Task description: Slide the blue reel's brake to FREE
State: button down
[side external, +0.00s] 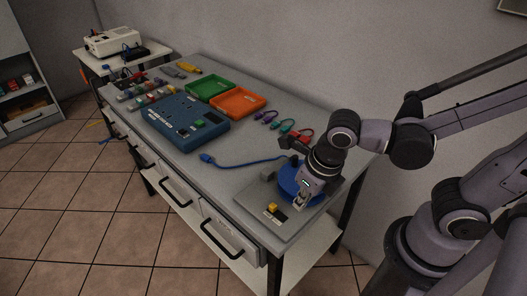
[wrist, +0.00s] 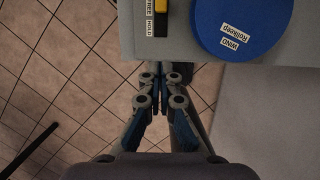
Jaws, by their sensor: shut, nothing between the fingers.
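The blue reel (side external: 289,187) sits on a grey base at the near end of the bench, partly hidden by my wrist. It shows at the upper right of the wrist view (wrist: 240,18), with labels on top. The brake's yellow slider (side external: 272,208) is on the base beside the reel. In the wrist view the yellow slider (wrist: 161,12) is at the top edge, in a dark slot next to a FREE and HOLD label (wrist: 151,18). I cannot tell its exact setting. My gripper (wrist: 159,73) is shut and empty, its fingertips below the slot in that view, apparently apart from the slider.
A blue cable (side external: 245,162) runs from the reel across the bench. A blue panel box (side external: 186,121), a green tray (side external: 207,89) and an orange tray (side external: 238,102) stand farther back. Small coloured connectors (side external: 287,127) lie near the wall. Floor tiles show beyond the bench edge.

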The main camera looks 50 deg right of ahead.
jog(key=shift+v, duration=1)
jog(key=w+d+r+m+t, duration=0.2)
jog(key=d+r+m, duration=0.1)
jog(key=m, duration=1.5)
jog(key=w+d+r+m+t, duration=0.2)
jog(key=d+m, duration=0.4)
jog(key=m, duration=1.2)
jog(key=shift+w+d+r, duration=0.25)
jog(key=shift+w+r, duration=0.3)
jog(key=shift+r, duration=0.1)
